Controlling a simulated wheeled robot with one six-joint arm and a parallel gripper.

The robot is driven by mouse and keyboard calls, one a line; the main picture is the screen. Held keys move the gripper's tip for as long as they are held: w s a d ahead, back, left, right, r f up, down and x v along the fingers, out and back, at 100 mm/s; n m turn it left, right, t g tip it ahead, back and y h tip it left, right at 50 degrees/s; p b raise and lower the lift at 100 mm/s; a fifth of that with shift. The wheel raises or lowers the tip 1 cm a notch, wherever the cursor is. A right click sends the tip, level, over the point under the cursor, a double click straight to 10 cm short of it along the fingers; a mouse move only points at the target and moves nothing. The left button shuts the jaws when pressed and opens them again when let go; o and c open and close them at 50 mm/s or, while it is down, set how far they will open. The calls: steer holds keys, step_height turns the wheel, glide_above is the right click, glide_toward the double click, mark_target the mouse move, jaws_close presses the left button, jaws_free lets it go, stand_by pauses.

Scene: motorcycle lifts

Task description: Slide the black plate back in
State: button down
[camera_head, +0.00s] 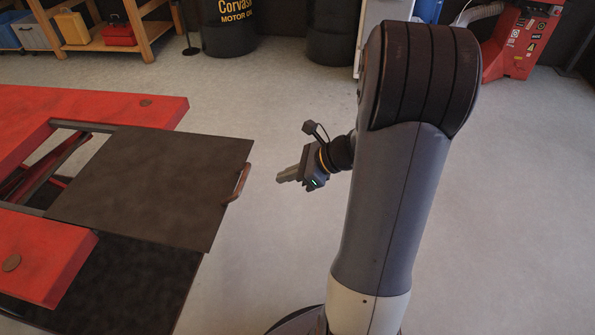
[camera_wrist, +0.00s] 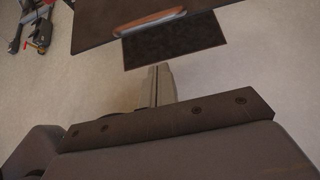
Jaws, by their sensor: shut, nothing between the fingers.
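The black plate (camera_head: 150,180) sticks out to the right from the gap in the red motorcycle lift (camera_head: 95,103). A brown handle (camera_head: 237,184) is fixed along its right edge. My gripper (camera_head: 281,179) is to the right of the handle, apart from it, with its fingers pointing left toward it. In the wrist view the plate (camera_wrist: 110,20) and its handle (camera_wrist: 150,21) lie beyond the fingertips (camera_wrist: 158,67). The fingers are together and hold nothing.
A dark mat or panel (camera_head: 135,285) lies below the plate. Black barrels (camera_head: 230,25), a wooden shelf with boxes (camera_head: 148,40) and a red machine (camera_head: 515,45) stand at the back. The grey floor right of the plate is clear around my gripper.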

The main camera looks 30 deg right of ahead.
steer(key=w+a+f, duration=0.1)
steer(key=w+a, duration=0.3)
steer(key=a, duration=0.1)
steer(key=shift+a+f+b, duration=0.3)
steer(key=shift+a+b, duration=0.05)
steer(key=shift+b, duration=0.1)
steer(key=shift+w+a, duration=0.1)
steer(key=p, duration=0.6)
glide_above(151, 173)
steer(key=shift+d, duration=0.2)
steer(key=shift+a+r, duration=0.15)
steer(key=shift+r, duration=0.1)
